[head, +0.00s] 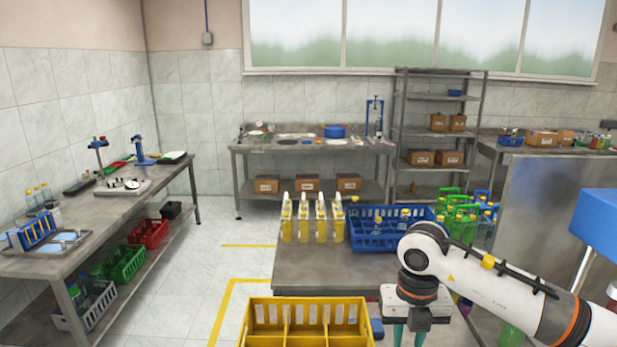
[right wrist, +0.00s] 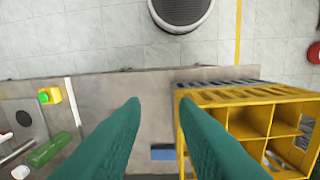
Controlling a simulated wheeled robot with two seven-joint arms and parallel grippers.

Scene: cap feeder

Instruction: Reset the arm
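My right arm comes in from the right in the head view. Its gripper (head: 409,338) points down over the front of the near table (head: 310,281), just right of the yellow divided crate (head: 305,301); its lower part is cut off by the picture edge. In the right wrist view the two teal fingers (right wrist: 159,103) stand apart with nothing held between them. The yellow crate (right wrist: 250,97) is right beside the right-hand finger in that view, and the finger overlaps part of it. My left gripper is not in view.
Several yellow bottles (head: 303,222) stand beside a blue crate (head: 372,242) on the near table. Green bottles (head: 462,222) stand to their right. A green bottle (right wrist: 50,150) lies at the left in the wrist view. A small blue block (right wrist: 163,153) lies below the fingers.

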